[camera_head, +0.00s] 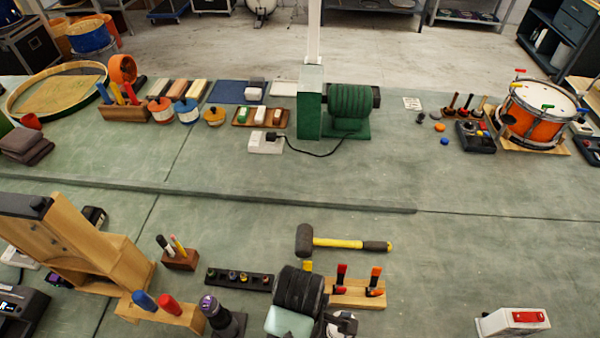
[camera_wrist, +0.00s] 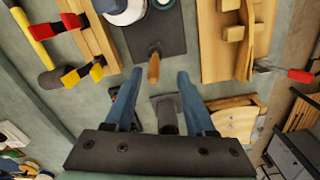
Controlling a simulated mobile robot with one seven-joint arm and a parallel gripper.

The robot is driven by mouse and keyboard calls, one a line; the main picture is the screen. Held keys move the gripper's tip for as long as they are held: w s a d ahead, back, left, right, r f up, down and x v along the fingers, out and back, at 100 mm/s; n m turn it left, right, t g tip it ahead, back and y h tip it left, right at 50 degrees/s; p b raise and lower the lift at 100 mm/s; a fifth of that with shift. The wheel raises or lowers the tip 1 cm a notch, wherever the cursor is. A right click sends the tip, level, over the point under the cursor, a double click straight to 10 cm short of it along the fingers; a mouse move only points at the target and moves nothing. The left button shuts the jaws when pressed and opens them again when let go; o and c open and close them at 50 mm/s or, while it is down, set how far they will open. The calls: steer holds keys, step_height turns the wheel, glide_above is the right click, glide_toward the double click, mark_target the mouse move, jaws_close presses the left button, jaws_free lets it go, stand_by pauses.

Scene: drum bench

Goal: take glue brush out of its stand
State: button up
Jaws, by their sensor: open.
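A wooden handle (camera_wrist: 154,67), which looks like the glue brush's, points toward the camera in the wrist view. It rises from a dark flat stand (camera_wrist: 172,32); the bristle end cannot be made out. My gripper (camera_wrist: 155,78) is open, its two blue fingers apart on either side of the handle's near end. A gap shows on both sides, and nothing is held. In the head view, what looks like my dark wrist (camera_head: 300,288) covers this spot, so brush and stand cannot be made out there.
A pale jar (camera_wrist: 122,10) stands beside the stand. A wooden block (camera_head: 360,294) with red-and-black tools and a yellow-handled mallet (camera_head: 345,243) lie to the right in the head view. A dark strip with knobs (camera_head: 240,280) lies left.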

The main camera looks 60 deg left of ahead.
steer(key=shift+w+a+f+p, duration=0.2)
steer(key=shift+f+p, duration=0.2)
steer(key=shift+f, duration=1.35)
steer(key=shift+w+a+f+p, duration=0.15)
steer(key=shift+f+p, duration=0.25)
steer(key=shift+f, duration=1.35)
steer(key=shift+s, duration=0.15)
steer(key=shift+c, duration=0.2)
jaws_close()
